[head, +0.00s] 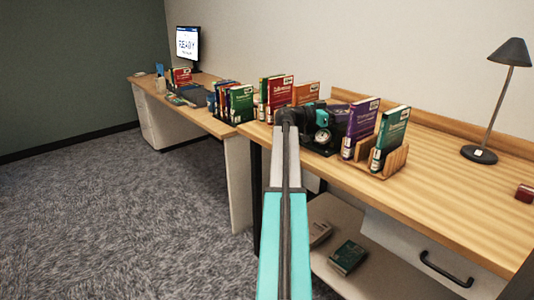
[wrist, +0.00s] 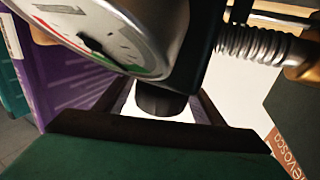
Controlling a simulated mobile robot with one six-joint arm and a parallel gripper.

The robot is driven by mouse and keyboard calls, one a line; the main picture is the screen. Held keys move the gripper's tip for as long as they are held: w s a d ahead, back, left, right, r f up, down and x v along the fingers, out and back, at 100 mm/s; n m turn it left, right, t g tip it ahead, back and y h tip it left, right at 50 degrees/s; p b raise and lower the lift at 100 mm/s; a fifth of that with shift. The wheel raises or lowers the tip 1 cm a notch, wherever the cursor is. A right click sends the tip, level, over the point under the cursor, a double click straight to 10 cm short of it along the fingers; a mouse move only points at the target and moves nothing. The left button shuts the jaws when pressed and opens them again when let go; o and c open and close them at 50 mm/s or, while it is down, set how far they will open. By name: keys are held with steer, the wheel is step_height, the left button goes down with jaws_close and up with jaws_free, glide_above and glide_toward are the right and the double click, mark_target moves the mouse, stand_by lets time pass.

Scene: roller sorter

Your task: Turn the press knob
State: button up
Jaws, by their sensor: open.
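The press (head: 322,137) is a dark machine with teal parts and a round gauge, standing on the wooden desk beside upright books. In the wrist view its gauge (wrist: 110,35) fills the top left, with the black body to its right. A dark rounded piece (wrist: 160,101), apparently the press knob, shows below the body. My gripper (wrist: 162,92) is open, with a dark finger on either side of that piece; I cannot tell whether they touch it. In the head view my arm reaches to the press and hides the knob and fingertips.
A purple book (head: 360,128) and a green book (head: 390,138) stand in a wooden rack right of the press. A metal spring (wrist: 245,43) is close right of the fingers. A lamp (head: 480,154) stands far right. The desk between lamp and rack is clear.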

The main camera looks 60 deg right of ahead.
steer(key=shift+w+r+n+t+h+p, duration=0.2)
steer(key=shift+n+t+h+p, duration=0.8)
steer(key=shift+p, duration=0.5)
steer(key=t+p, duration=0.1)
steer(key=p, duration=0.1)
steer(key=n+t+p, duration=0.1)
steer(key=p, duration=0.1)
steer(key=w+n+t+h+p, duration=0.1)
steer(key=t+p, duration=0.1)
steer(key=shift+d, duration=0.3)
